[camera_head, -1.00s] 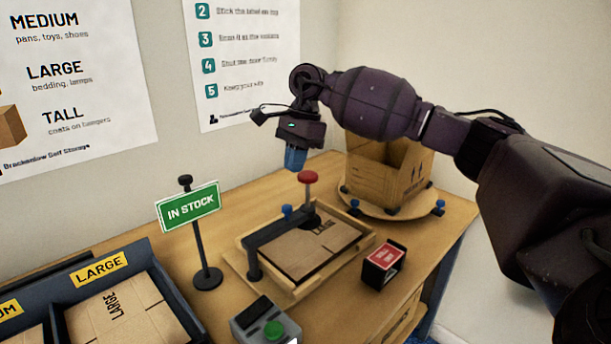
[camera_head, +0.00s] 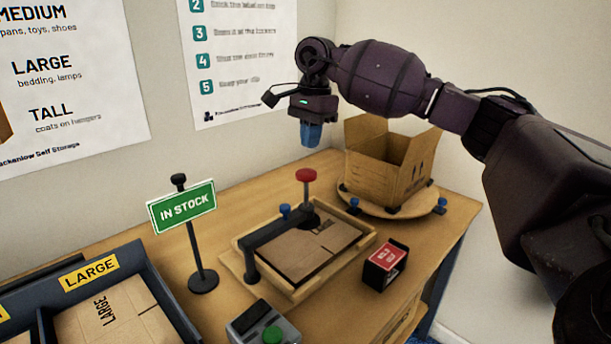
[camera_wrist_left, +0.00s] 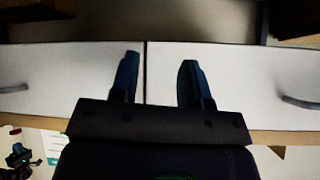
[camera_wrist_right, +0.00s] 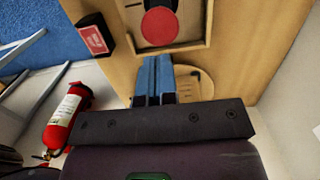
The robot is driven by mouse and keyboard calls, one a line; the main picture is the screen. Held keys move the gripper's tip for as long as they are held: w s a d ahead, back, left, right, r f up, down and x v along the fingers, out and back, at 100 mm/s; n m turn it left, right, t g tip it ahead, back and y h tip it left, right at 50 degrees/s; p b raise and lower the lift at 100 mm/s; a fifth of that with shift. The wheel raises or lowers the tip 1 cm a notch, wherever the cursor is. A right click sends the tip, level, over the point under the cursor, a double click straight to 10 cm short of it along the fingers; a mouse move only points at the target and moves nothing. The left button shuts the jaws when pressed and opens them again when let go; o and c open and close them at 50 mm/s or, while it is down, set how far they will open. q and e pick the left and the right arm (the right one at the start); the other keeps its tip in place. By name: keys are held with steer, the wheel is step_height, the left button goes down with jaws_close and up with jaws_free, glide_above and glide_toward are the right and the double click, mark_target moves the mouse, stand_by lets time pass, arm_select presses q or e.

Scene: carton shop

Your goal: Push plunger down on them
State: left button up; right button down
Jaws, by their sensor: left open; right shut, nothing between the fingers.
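The red-topped plunger (camera_head: 306,175) stands upright on a black arm over a wooden frame (camera_head: 235,270). A flat folded carton (camera_head: 305,252) lies in the frame under it. My right gripper (camera_head: 311,135) is shut and empty, pointing down above the plunger and apart from it. In the right wrist view the blue fingers (camera_wrist_right: 154,75) are together, with the red plunger top (camera_wrist_right: 160,26) beyond their tips. My left gripper (camera_wrist_left: 158,75) is open and empty in front of white drawers; it is out of the head view.
An open carton (camera_head: 385,165) stands on a round wooden turntable (camera_head: 365,205) at the back right. A red and black box (camera_head: 385,266), a green-button device (camera_head: 265,328) and the IN STOCK sign (camera_head: 182,207) surround the frame. A fire extinguisher (camera_wrist_right: 68,118) stands on the floor.

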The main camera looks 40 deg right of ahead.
mark_target(308, 171)
step_height(308, 171, down, 4)
steer(key=shift+a+r+b, duration=0.15)
steer(key=shift+b, duration=0.2)
steer(key=shift+a+f, duration=0.1)
steer(key=shift+f, duration=0.85)
arm_select(q)
steer(key=shift+w+d+r, duration=0.15)
steer(key=shift+w+d, duration=0.15)
steer(key=shift+w, duration=0.3)
steer(key=shift+s, duration=0.15)
